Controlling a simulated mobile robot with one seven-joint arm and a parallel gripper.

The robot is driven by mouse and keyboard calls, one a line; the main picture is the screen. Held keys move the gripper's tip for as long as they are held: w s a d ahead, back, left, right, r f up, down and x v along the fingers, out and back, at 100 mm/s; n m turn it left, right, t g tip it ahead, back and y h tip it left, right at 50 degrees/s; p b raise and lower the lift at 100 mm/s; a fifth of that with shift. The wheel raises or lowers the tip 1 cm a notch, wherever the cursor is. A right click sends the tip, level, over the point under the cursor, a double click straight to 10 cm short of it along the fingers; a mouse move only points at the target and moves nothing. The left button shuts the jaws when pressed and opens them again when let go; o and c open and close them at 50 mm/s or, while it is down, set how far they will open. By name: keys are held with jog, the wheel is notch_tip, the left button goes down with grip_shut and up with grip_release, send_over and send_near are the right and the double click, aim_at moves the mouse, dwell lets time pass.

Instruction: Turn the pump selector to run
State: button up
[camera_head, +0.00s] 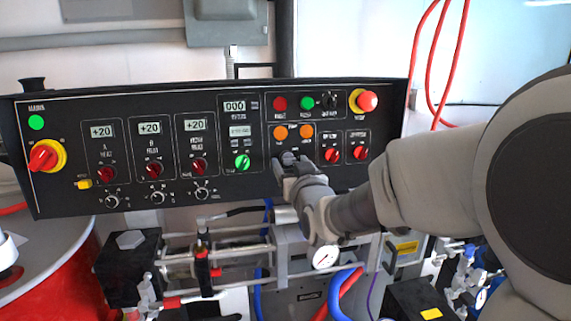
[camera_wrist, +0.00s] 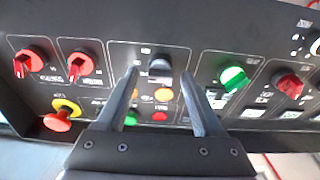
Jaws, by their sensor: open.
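A dark selector knob (camera_wrist: 160,68) is in the lower part of the panel's middle section, below two orange buttons (camera_head: 293,132); its label is too small to read, but it appears to be the pump selector. In the wrist view the panel looks upside down. My gripper (camera_wrist: 160,75) is open, with one finger on each side of this knob; I cannot tell whether either touches it. In the head view my gripper (camera_head: 290,162) comes in from the right and mostly hides the knob.
A green knob (camera_head: 242,162) sits left of my gripper and red knobs (camera_head: 332,155) sit right of it. A red emergency button (camera_head: 367,101) is at the upper right. A gauge (camera_head: 325,258) and hoses lie below the black panel (camera_head: 230,195).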

jog(key=shift+w+a, duration=0.1)
jog(key=shift+w, duration=0.25)
grip_shut()
jog(key=shift+b, duration=0.3)
jog(key=m+b, duration=0.3)
jog(key=m, duration=0.1)
jog(key=shift+f+h, duration=0.2)
jog(key=shift+h, duration=0.2)
jog(key=m+b, duration=0.1)
jog(key=m, duration=0.1)
jog(key=m+h+b, duration=0.1)
jog(key=m, duration=0.3)
jog(key=shift+a+r+b, duration=0.15)
jog(key=shift+r+b, duration=0.1)
jog(key=shift+b, duration=0.15)
